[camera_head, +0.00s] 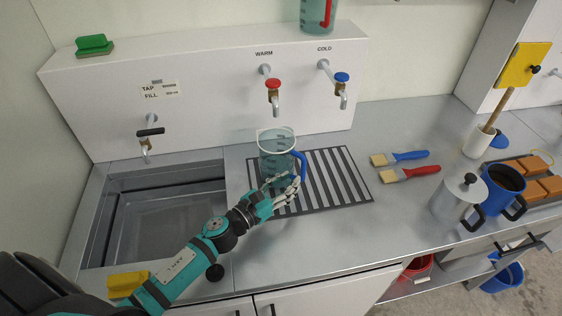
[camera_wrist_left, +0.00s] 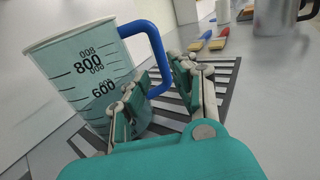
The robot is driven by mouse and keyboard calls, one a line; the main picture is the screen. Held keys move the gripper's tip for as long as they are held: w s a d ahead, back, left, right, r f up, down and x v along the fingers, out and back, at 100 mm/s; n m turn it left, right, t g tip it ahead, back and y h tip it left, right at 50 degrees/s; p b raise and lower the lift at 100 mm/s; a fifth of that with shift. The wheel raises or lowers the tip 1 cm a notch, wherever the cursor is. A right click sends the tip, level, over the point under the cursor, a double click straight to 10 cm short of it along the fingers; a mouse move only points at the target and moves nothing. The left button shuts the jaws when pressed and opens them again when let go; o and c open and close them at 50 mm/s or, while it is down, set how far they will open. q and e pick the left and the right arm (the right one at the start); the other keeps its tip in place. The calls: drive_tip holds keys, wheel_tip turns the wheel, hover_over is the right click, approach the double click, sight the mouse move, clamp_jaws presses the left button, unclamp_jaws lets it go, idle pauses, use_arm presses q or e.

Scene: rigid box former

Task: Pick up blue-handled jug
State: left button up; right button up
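The blue-handled jug (camera_head: 274,148) is a clear, teal-tinted measuring jug standing on the striped drain grid (camera_head: 345,185). Its blue handle (camera_head: 302,164) faces right. In the left wrist view the jug (camera_wrist_left: 85,75) shows its 800 and 600 marks, and the handle (camera_wrist_left: 155,50) curves down toward my fingers. My left gripper (camera_head: 285,190) is at the handle's lower part, low in front of the jug. In the wrist view its two fingers (camera_wrist_left: 165,92) are apart, with the handle's lower end between them. Whether they touch it is unclear. My right gripper is not in view.
A sink (camera_head: 165,205) lies left. Warm (camera_head: 273,90) and cold (camera_head: 341,88) taps stick out behind the jug. A red-handled jug (camera_head: 313,14) stands on the ledge above.

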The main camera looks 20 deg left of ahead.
use_arm(q)
drive_tip(key=x, duration=0.1)
drive_tip(key=p+x, duration=0.1)
drive_tip(key=x, duration=0.2)
drive_tip(key=shift+s+d+r+p, duration=0.1)
drive_tip(key=shift+r+p, duration=0.2)
drive_tip(key=shift+w+d+f, duration=0.2)
drive_tip(key=shift+w, duration=0.3)
drive_tip(key=shift+s, duration=0.1)
clamp_jaws()
drive_tip(key=shift+r, duration=0.15)
